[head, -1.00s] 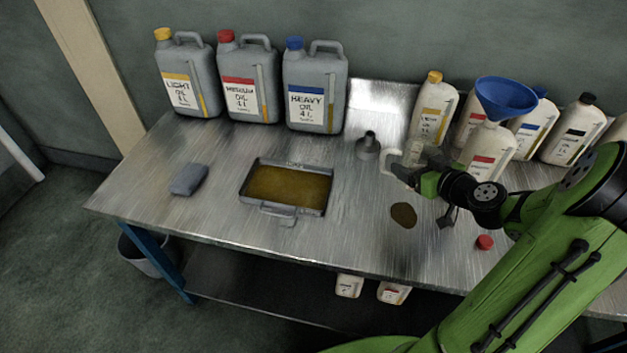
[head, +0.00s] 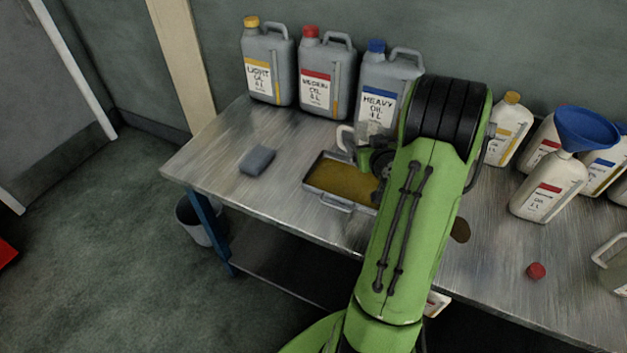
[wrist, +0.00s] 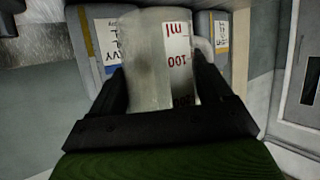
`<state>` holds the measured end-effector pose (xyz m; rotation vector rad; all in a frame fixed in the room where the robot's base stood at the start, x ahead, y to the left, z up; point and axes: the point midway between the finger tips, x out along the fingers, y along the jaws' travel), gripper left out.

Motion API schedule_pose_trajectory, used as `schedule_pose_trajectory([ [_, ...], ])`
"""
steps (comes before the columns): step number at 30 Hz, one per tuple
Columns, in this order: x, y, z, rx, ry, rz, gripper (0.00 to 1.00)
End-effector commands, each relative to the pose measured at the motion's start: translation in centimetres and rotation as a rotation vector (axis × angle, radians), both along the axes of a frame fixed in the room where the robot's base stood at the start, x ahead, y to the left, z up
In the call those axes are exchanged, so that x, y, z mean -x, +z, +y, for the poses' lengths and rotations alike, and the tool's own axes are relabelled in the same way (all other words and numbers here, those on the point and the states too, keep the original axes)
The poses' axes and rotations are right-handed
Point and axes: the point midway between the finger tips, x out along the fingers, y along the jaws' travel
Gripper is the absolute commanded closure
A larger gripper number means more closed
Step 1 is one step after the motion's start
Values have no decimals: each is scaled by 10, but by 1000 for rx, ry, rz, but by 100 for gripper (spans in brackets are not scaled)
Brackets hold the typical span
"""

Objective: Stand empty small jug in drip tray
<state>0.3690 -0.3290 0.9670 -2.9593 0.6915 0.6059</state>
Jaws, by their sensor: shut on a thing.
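The small jug (wrist: 146,60) is translucent, with red and black markings, and stands between the fingers in the wrist view. My gripper (wrist: 160,95) is shut on it. In the head view the jug's pale handle and side (head: 346,138) show at the back of the drip tray, beside my gripper (head: 366,155). My arm hides much of both. The drip tray (head: 335,203) is a shallow grey metal pan with brown oil in it and a front handle. I cannot tell whether the jug touches the tray.
Three grey oil cans (head: 328,85) stand at the back of the metal table (head: 225,150). A grey cloth (head: 257,160) lies left of the tray. White bottles, one with a blue funnel (head: 585,130), stand at the right.

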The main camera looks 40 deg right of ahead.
Motion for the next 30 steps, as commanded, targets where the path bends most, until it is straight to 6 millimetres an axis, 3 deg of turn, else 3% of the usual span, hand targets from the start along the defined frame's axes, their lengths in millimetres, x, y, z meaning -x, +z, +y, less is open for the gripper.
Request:
schedule_pose_trajectory([
  [2,2,-1,-3,-1,-13,0,51],
  [9,3,-55,-3,-7,-17,3,51],
  [17,3,-98,-3,-4,-15,2,51],
  [30,2,-103,-3,1,-14,0,51],
])
